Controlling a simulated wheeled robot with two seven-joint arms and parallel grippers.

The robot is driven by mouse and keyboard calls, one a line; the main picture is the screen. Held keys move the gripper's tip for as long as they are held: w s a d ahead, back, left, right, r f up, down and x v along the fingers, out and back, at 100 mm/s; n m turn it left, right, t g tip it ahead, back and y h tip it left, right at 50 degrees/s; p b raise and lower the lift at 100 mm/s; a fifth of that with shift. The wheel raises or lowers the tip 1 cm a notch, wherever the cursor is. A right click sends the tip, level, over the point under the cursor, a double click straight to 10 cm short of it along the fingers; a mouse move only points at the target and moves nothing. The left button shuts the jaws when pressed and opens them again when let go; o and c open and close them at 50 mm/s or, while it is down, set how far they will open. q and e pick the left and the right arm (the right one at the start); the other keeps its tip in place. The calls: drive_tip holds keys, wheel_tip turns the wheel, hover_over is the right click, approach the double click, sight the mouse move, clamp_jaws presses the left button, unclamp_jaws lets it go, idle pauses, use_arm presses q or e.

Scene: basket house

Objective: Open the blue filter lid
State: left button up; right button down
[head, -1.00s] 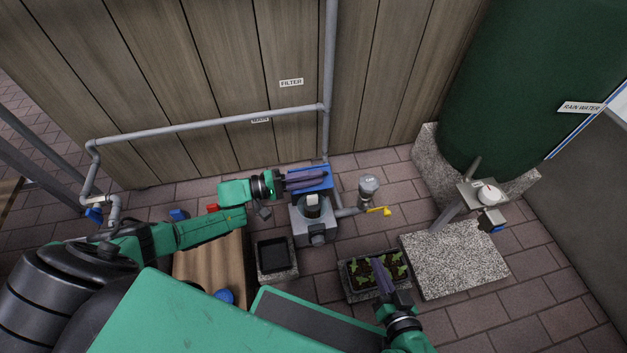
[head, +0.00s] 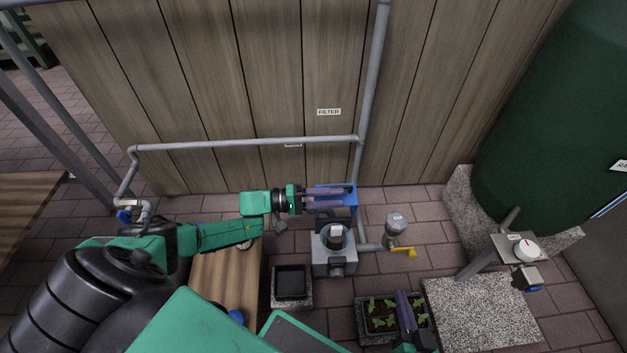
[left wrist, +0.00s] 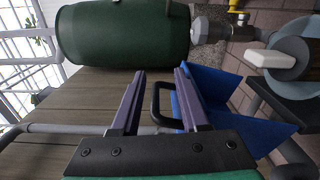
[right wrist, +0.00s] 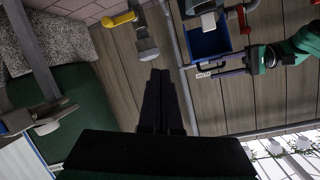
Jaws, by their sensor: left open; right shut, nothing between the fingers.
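The blue filter lid (head: 349,190) stands raised at the back of the grey filter housing (head: 334,262), whose round opening shows uncovered. The lid also shows in the left wrist view (left wrist: 225,90), with its dark handle (left wrist: 157,104) in the space between the fingertips. My left gripper (head: 338,201) is open at the lid, its fingers level and pointing right; I cannot tell whether they touch the handle. The lid shows in the right wrist view too (right wrist: 208,42). My right gripper (head: 402,296) is shut and empty over the seedling planter, apart from the lid.
A yellow-handled valve (head: 408,252) stands right of the housing. A black tray (head: 291,282) and a wooden bench (head: 225,275) lie to the left. The seedling planter (head: 362,322) is in front. The wooden wall and grey pipe (head: 372,80) close off the back.

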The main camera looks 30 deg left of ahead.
use_arm(q)
drive_tip(key=p+v, duration=0.1)
drive_tip(key=v, duration=1.2)
use_arm(e)
drive_tip(key=shift+s+g, duration=0.4)
drive_tip(key=shift+s, duration=0.35)
